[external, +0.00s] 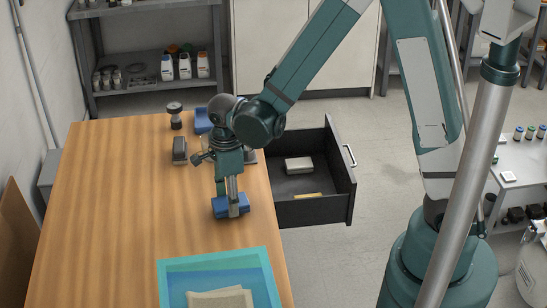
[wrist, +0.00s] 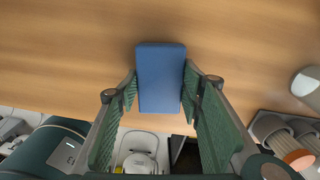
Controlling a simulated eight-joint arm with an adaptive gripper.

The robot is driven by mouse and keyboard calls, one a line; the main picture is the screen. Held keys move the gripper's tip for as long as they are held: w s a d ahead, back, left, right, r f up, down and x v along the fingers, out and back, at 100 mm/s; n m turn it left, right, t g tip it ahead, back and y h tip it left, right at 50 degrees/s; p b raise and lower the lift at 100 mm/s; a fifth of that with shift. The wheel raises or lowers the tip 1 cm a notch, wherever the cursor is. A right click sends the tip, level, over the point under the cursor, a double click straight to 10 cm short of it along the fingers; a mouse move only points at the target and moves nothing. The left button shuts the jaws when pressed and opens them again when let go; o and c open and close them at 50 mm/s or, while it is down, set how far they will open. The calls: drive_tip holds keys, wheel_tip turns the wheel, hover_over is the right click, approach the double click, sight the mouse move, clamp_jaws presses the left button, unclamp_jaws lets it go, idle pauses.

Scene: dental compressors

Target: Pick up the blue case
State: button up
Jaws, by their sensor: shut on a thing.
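The blue case (external: 222,208) is a small blue block on the wooden table, near the table's right edge in the external view. In the wrist view the blue case (wrist: 160,75) stands out between the two green fingers. My gripper (external: 234,203) points down at it in the external view, with the fingers around its middle. In the wrist view my gripper (wrist: 160,95) is shut on the case, one finger on each side. Whether the case rests on the table or is slightly raised, I cannot tell.
A teal tray (external: 262,258) with folded cloth is at the table's front. An open black drawer (external: 310,210) to the right holds a light box (external: 299,165) and a yellow item (external: 307,196). Behind are a dark grey object (external: 180,150), a dumbbell-shaped object (external: 175,116) and another blue item (external: 203,120).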

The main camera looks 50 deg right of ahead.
drive_tip(key=shift+r+p, duration=0.6)
drive_tip(key=shift+r, duration=4.05)
